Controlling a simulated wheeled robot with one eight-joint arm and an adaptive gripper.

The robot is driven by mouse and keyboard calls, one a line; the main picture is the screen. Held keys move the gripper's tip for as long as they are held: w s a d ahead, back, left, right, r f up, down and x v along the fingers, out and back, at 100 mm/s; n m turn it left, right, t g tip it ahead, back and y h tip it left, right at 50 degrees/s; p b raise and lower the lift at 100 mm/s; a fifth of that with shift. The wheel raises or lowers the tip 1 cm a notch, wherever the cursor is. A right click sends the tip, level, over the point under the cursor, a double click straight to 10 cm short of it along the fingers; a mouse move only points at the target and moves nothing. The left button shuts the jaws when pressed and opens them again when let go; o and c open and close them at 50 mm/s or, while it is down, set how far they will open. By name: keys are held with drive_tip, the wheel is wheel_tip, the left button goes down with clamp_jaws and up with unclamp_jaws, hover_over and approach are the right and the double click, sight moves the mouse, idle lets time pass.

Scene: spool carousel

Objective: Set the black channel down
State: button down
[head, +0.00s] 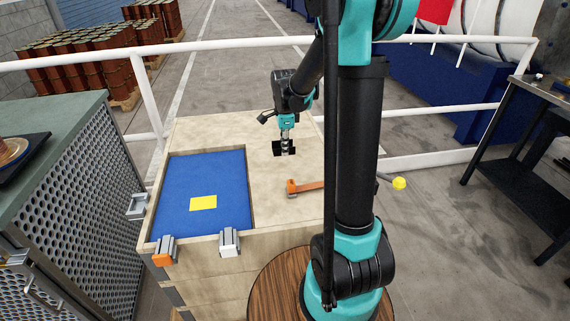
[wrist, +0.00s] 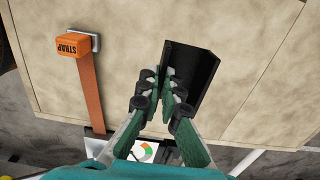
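The black channel (wrist: 203,80) is a short dark U-shaped piece with upright walls. In the wrist view one of its walls lies between my two fingertips (wrist: 164,92), and the gripper is shut on it. In the head view my gripper (head: 285,143) points down over the light wooden crate top (head: 200,128), and the black channel (head: 277,150) shows at its tips. The channel is on or just above the wood; I cannot tell whether it touches. My fingers hide part of its near end.
An orange strap (head: 306,186) lies on the wood beside the channel. A blue recessed panel (head: 178,182) with a yellow square (head: 203,202) fills the crate's left side. Two clamps sit on the front edge. A white railing (head: 230,44) runs behind. Bare wood surrounds the channel.

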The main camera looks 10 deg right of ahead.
sight(285, 170)
drive_tip(key=shift+f, duration=3.4)
drive_tip(key=c, duration=1.7)
unclamp_jaws()
drive_tip(key=shift+f, duration=0.1)
